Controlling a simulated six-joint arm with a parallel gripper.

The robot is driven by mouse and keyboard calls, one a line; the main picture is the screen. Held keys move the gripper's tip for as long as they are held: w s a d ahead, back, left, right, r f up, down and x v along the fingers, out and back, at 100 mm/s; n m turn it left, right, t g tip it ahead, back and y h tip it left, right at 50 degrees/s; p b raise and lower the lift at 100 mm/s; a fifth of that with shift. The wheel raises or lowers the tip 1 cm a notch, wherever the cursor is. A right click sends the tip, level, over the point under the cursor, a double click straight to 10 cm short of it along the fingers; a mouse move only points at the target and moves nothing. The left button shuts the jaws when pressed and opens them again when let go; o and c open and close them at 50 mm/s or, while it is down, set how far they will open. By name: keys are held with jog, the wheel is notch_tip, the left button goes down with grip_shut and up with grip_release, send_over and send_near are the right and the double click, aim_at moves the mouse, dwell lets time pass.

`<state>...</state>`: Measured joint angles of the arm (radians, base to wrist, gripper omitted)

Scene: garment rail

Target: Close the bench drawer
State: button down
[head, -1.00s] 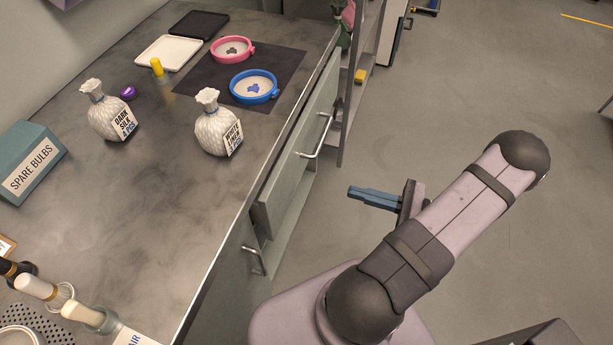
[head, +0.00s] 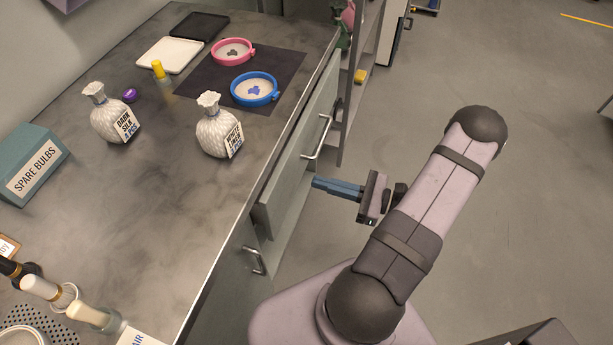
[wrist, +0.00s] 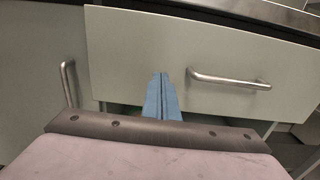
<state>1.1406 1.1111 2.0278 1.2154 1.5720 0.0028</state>
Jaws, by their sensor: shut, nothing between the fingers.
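The bench drawer (head: 297,160) stands out a little from the bench's front side, with a metal bar handle (head: 318,137) on its face. In the wrist view the drawer front (wrist: 190,45) fills the upper middle, and its handle (wrist: 230,80) lies right of my fingers. My gripper (head: 315,182) is shut and empty, its blue fingers together. The fingertips (wrist: 160,76) point at the lower part of the drawer front, left of the handle. I cannot tell whether they touch it.
A second handle (head: 254,260) is on the neighbouring front. Shelving (head: 360,90) stands beyond the drawer.

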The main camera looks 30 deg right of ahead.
aim_at(293, 174)
jog(key=shift+x, duration=2.45)
jog(key=p+x, duration=0.1)
jog(key=x, duration=0.3)
jog(key=shift+w+a, duration=0.2)
jog(key=shift+a, duration=0.1)
jog(key=shift+r, duration=0.1)
jog(key=shift+d, duration=0.2)
jog(key=shift+s+d, duration=0.15)
jog(key=v, duration=1.3)
jog(key=shift+s+d+b, duration=0.15)
jog(key=shift+s+b, duration=0.15)
jog(key=shift+b, duration=0.15)
